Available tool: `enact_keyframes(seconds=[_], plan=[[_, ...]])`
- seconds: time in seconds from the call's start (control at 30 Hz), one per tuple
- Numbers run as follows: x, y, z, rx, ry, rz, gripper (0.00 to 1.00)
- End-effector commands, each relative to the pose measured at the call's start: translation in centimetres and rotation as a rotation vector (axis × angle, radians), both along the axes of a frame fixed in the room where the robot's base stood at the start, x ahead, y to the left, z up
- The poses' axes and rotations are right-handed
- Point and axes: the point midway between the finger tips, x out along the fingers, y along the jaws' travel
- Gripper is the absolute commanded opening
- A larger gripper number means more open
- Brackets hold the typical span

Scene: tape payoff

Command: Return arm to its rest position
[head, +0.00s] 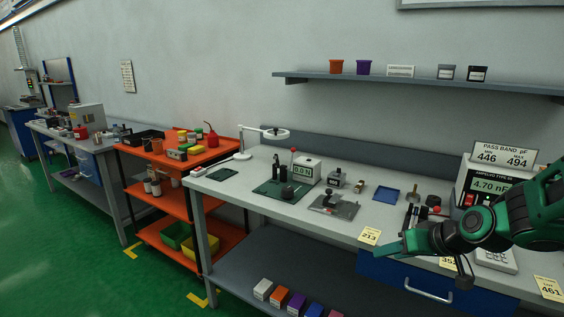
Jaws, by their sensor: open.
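My green and black arm reaches in from the right edge in the head view, over the front of the grey workbench (345,232). My gripper (408,243) is at the arm's left end, above the bench's front edge and the blue drawer. It is small and seen from the side; its jaws are open and I see nothing held between them. A yellow tag marked 213 (370,236) lies just left of it. The arm hides part of the bench's right side.
A meter reading 4.70 (489,187) and a keypad device (497,259) stand close to my arm. A blue tray (387,194), a grey fixture (334,205) and a 0.0 N gauge (306,171) stand left of it. A wall shelf (420,84) runs above. Green floor lies free at left.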

Motion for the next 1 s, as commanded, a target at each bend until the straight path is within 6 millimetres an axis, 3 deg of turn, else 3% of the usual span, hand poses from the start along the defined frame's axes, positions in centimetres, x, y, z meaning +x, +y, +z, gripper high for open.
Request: enact_keyframes(seconds=[0.1, 0.33, 0.93, 1.0], plan=[[-2.4, 0.8, 0.5, -0.091, 0.078, 0.019, 0.42], [-6.6, 0.1, 1.9, -0.209, 0.2, -0.024, 0.42], [-12.0, -1.3, 4.8, -0.286, 0.313, -0.135, 0.42], [-12.9, -2.7, 4.5, -0.282, 0.347, -0.173, 0.42]])
